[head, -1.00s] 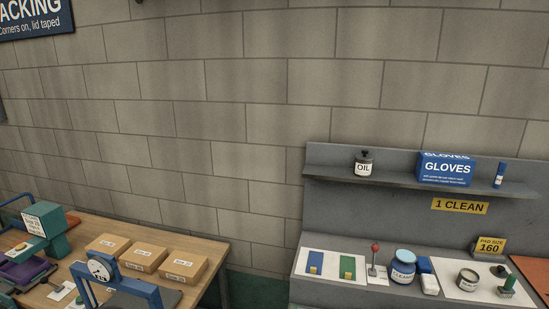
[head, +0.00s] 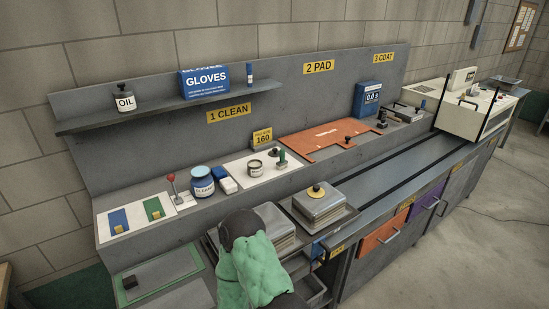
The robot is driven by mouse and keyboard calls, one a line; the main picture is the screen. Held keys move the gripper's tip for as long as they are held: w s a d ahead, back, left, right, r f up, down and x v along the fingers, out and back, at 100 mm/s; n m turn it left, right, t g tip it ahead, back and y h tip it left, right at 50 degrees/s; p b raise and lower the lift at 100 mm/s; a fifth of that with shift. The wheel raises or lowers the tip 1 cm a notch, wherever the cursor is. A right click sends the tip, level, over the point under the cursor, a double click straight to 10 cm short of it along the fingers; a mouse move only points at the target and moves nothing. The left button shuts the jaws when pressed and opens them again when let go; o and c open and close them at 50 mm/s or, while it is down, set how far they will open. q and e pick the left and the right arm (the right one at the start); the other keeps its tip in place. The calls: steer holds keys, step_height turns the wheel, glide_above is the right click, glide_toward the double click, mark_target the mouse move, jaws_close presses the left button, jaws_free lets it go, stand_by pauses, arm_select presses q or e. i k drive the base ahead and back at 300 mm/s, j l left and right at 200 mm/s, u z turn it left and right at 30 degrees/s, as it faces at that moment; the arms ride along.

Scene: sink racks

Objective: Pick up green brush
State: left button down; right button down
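The green brush (head: 282,159) stands upright on a white mat (head: 236,165) on the grey bench, right of a small labelled tin (head: 255,167). It is small in the head view, and its lower part is hard to make out. Neither my left nor my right gripper shows in the head view. A lumpy green covering with a dark rounded top fills the bottom middle; it looks like part of my own arm, and no fingers show on it.
Stacked trays (head: 320,204) sit in front. An orange mat (head: 318,142) lies right. A shelf (head: 165,108) hangs above.

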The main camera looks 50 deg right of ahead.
mark_target(283, 164)
steer(key=z, duration=1.65)
steer(key=i+l, duration=0.2)
steer(key=l, duration=0.15)
steer(key=i+l, duration=0.15)
steer(key=l, duration=0.2)
steer(key=i+l+u, duration=0.1)
steer(key=l, duration=0.25)
steer(key=i+l, duration=0.45)
steer(key=l, duration=0.25)
steer(key=i+l, duration=0.15)
steer(key=l, duration=0.2)
steer(key=u, duration=0.05)
